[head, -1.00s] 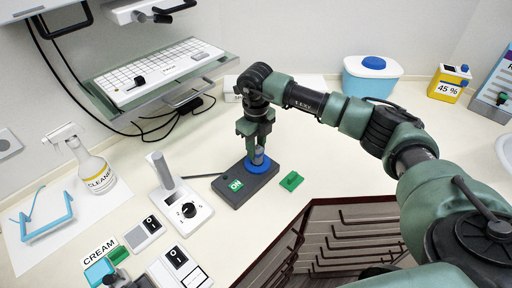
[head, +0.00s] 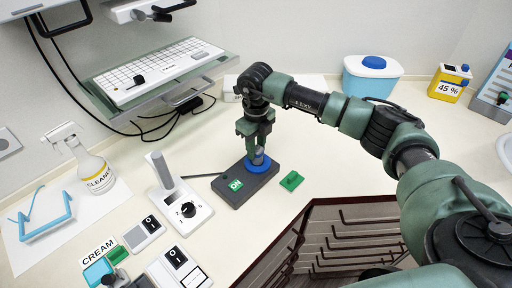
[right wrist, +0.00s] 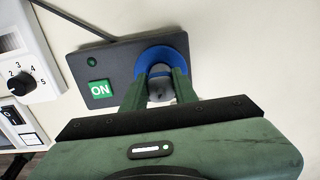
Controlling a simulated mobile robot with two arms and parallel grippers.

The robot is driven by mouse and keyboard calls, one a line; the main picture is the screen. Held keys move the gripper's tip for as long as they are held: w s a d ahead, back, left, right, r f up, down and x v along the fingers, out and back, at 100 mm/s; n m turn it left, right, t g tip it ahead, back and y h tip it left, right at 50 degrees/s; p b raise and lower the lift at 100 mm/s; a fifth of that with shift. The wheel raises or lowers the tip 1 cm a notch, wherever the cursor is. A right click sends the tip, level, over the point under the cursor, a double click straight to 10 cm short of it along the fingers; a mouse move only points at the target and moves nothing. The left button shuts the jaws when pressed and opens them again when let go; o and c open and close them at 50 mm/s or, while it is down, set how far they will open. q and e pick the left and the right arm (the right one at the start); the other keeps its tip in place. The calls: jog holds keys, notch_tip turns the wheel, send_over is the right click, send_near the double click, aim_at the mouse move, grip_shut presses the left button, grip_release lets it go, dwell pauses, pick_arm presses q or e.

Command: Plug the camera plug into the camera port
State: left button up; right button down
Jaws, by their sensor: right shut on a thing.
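My right gripper (head: 257,150) is shut on a grey, rounded piece (head: 259,156) that I take to be the camera plug. In the right wrist view the grey piece (right wrist: 161,90) shows between my two green fingers. It stands within a blue ring (head: 259,166) on a dark box (head: 233,196) with a green ON label, which I take to be the port. The blue ring (right wrist: 161,55) also shows in the right wrist view. My fingers hide part of the grey piece, so I cannot tell how deep it sits. My left gripper is not in view.
A small green block (head: 291,181) lies right of the dark box. A white dial device (head: 183,210) with a grey post stands to its left. A cleaner bottle (head: 93,170) and a blue-lidded tub (head: 371,77) are farther off. The counter edge drops away in front.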

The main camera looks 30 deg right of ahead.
jog(key=shift+f+b, duration=0.4)
jog(key=shift+f, duration=0.15)
jog(key=c, duration=1)
grip_release()
